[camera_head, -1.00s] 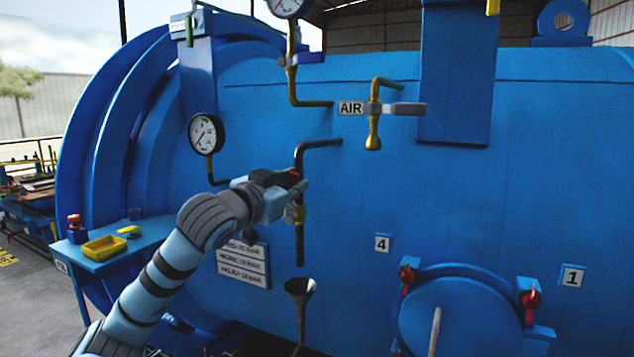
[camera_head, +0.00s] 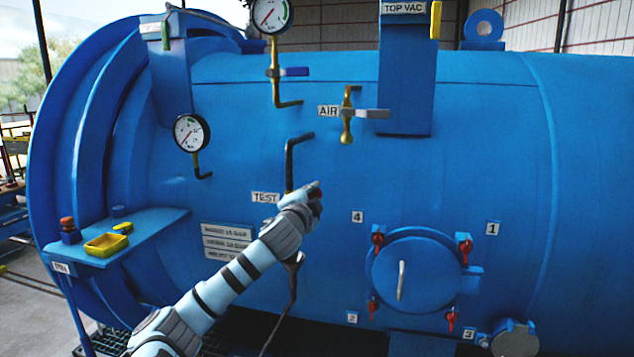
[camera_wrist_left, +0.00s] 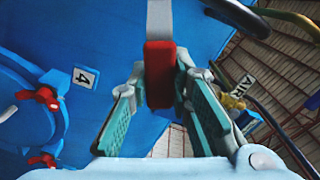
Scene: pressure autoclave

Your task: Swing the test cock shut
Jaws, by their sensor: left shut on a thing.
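The test cock is on a dark bent pipe (camera_head: 289,165) beside the TEST label (camera_head: 265,197) on the blue vessel. My left gripper (camera_head: 314,196) is in front of this pipe, slightly right of it, and hides the valve body. In the left wrist view, a red handle grip (camera_wrist_left: 160,72) on a flat grey lever (camera_wrist_left: 160,20) is between the two fingers of my left gripper (camera_wrist_left: 160,98), which is shut on it. Little of the red grip shows in the head view. My right gripper is not in view.
The AIR cock (camera_head: 347,115) is above and right of my gripper. A funnel (camera_head: 293,258) is below the test pipe, partly behind my arm. A round hatch (camera_head: 415,275) with red clamps is at lower right. A shelf (camera_head: 150,230) with a yellow tray (camera_head: 106,245) is at left.

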